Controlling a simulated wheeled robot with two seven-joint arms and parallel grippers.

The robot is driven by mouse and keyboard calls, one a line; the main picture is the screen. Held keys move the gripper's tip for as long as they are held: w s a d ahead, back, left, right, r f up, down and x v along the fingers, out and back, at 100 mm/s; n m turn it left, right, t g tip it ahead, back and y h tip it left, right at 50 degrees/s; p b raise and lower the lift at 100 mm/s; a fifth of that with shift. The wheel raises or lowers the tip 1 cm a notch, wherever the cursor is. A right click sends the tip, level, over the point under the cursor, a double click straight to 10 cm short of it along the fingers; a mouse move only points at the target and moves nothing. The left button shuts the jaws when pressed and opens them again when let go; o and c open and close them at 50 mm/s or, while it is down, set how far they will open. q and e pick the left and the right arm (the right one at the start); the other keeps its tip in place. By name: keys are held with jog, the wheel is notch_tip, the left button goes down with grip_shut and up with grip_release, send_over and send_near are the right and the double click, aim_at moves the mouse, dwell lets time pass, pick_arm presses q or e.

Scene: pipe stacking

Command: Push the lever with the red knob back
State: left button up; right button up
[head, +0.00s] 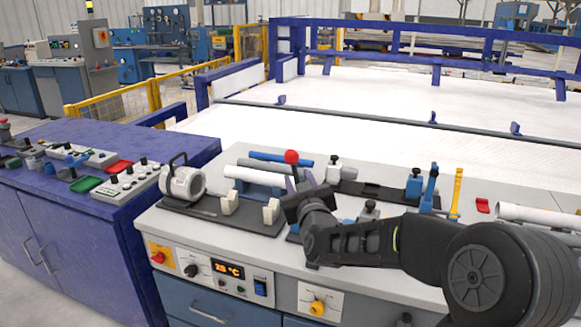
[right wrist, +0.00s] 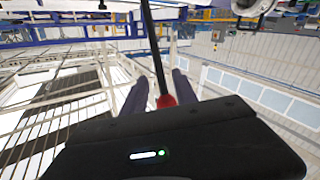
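The lever's red knob (head: 291,157) stands at the middle of the workbench in the head view. Its shaft below is largely hidden by my right gripper (head: 299,182). In the right wrist view the red knob (right wrist: 167,101) is close to the gripper's body, and the dark lever shaft (right wrist: 152,40) runs up from it. The two fingers of my right gripper (right wrist: 160,76) lie on either side of the knob and shaft, apart, with gaps visible. Whether either finger touches the lever is unclear. My left gripper is not in view.
A white pipe (head: 254,176) and a blue pipe (head: 280,158) lie left of the lever, near a grey clamp machine (head: 182,184). Blue and yellow upright levers (head: 456,193) stand to the right. A blue cabinet (head: 75,210) with controls adjoins the bench.

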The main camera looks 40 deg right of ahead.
jog(key=p+x, duration=0.1)
jog(key=x, duration=0.6)
jog(key=shift+w+d, duration=0.15)
jog(key=shift+w, duration=0.2)
jog(key=shift+c, duration=0.5)
grip_shut()
dwell(0.7)
